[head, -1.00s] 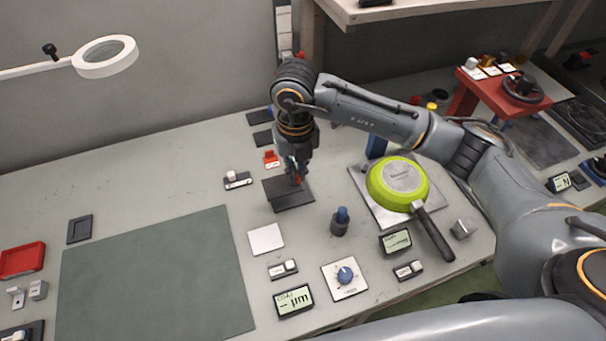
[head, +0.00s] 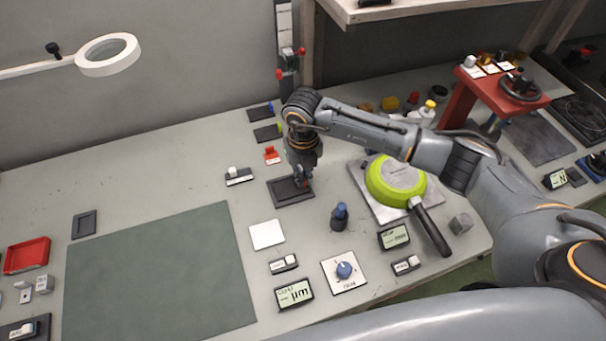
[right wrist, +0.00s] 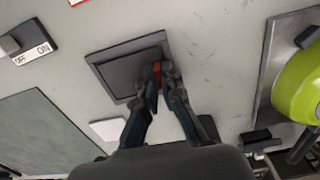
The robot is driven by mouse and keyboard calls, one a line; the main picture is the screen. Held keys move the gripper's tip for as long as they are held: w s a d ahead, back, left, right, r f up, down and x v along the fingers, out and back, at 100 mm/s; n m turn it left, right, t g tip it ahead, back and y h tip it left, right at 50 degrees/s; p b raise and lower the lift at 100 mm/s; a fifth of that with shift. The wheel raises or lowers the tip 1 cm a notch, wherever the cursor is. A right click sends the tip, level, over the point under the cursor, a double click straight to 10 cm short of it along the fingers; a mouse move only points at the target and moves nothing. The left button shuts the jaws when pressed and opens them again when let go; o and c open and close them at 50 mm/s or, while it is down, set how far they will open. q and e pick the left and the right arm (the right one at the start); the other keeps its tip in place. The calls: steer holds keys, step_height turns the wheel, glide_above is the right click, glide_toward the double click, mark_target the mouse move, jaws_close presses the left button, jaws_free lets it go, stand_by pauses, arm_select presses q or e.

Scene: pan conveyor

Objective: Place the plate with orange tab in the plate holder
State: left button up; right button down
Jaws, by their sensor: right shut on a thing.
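The dark plate (right wrist: 125,72) with the orange tab (right wrist: 157,74) lies flat within the raised rim of the dark plate holder (right wrist: 108,52) in the right wrist view. In the head view the holder (head: 279,203) is on the bench, left of the green pan. My right gripper (right wrist: 163,80) points down at the plate's right edge, its fingers shut on the orange tab. In the head view the right gripper (head: 303,182) partly hides the tab. Whether the plate is fully seated I cannot tell. My left gripper is not in view.
A green pan (head: 388,182) rests on a metal plate right of the holder. A blue-topped knob (head: 340,213) stands just in front. Plates with blue (head: 260,113) and green (head: 267,134) tabs lie behind. A white square (head: 267,234) and a switch (head: 238,176) lie nearby.

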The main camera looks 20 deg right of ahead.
steer(key=c, duration=1.5)
jaws_free()
steer(key=shift+f, duration=0.15)
steer(key=shift+r, duration=0.35)
step_height(320, 180, up, 12)
steer(key=b, duration=0.1)
steer(key=shift+f+b, duration=0.15)
steer(key=shift+b, duration=0.2)
